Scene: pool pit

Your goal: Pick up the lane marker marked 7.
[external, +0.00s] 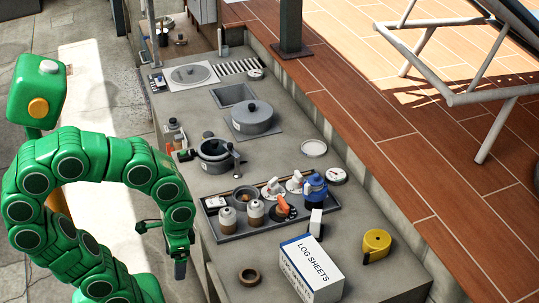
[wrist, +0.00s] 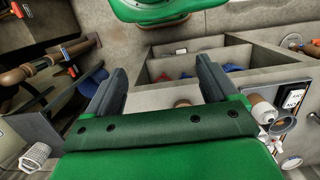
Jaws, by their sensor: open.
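I cannot make out a number 7 on anything, so I cannot tell which thing is the lane marker. A small white upright block (external: 316,222) stands behind the log sheets box in the external view. A dark block with a white label (wrist: 293,98) shows at the right of the wrist view, its print too small to read. My gripper (external: 180,266) hangs beside the counter's left edge, apart from the things on top. In the wrist view my gripper (wrist: 158,84) has its two dark fingers wide apart, with nothing between them.
A dark tray (external: 262,228) holds jars, an orange-handled valve and a blue-topped item. A log sheets box (external: 308,268), a yellow tape measure (external: 376,244) and a brown ring (external: 249,277) lie near the counter's front. A grey lidded pot (external: 252,118) stands farther back.

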